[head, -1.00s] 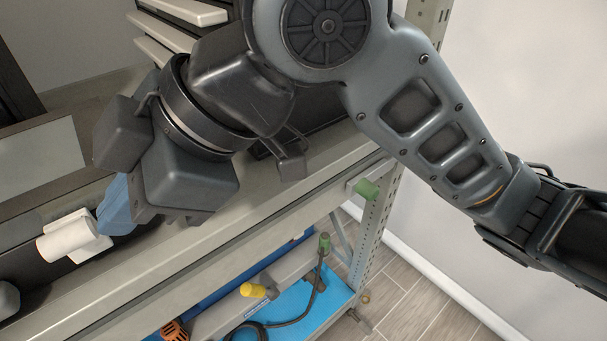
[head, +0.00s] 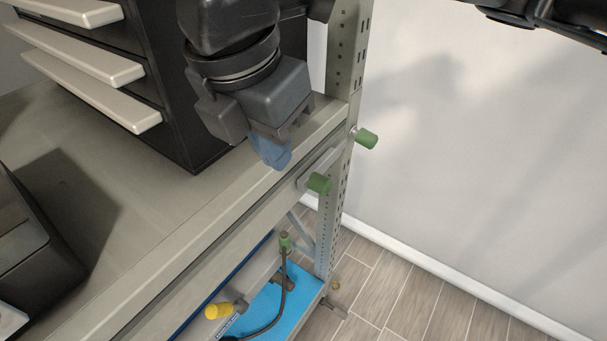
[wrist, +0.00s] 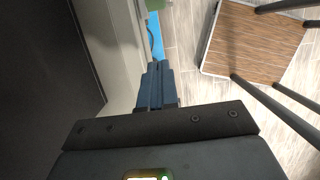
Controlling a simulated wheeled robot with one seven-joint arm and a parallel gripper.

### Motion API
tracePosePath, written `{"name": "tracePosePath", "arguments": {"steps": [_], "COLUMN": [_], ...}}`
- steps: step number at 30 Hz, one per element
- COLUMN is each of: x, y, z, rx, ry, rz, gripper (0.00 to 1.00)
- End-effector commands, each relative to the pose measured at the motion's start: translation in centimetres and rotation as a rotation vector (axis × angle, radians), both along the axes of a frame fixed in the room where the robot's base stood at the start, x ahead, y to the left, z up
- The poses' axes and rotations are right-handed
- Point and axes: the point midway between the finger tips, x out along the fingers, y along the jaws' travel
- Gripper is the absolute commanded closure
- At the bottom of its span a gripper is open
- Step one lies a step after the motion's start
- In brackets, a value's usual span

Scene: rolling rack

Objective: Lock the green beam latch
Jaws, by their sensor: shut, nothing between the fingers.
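A green knob (head: 318,183) stands out from a pale plate on the front beam (head: 215,225), near the rack's right post. This looks like the green beam latch. A second green knob (head: 366,139) sticks out from the side of that post, a little higher. My gripper (head: 278,163), with blue fingers, is shut and empty, pointing down just left of the first knob and apart from it in the head view. In the wrist view the closed fingertips (wrist: 158,66) point up the picture. A bit of green (wrist: 153,4) shows at the top edge there.
A black cabinet with pale drawers (head: 175,75) stands on the shelf behind my gripper. Below are a yellow knob (head: 218,310) and a cable over a blue mat (head: 298,292). A wood-topped stool (wrist: 250,42) stands on the floor. Right of the post is open floor.

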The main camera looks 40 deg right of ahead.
Motion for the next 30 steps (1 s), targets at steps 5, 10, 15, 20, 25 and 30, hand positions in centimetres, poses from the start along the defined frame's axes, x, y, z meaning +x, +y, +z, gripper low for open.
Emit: {"name": "tracePosePath", "arguments": {"steps": [5, 10, 15, 20, 25, 30], "x": [0.0, 0.0, 0.1, 0.3, 0.6, 1.0], "y": [-0.1, -0.1, -0.4, -1.1, -2.0, -3.0], "z": [0.0, -0.1, -1.3, -3.9, -7.2, -9.9], "rx": [-0.003, -0.002, -0.003, -0.003, -0.003, -0.003], "ry": [0.001, 0.0, 0.001, 0.002, 0.002, -0.001], "rz": [-0.001, 0.0, -0.001, -0.003, -0.003, -0.002], "gripper": [1.0, 1.0, 1.0, 1.0, 1.0, 1.0]}}
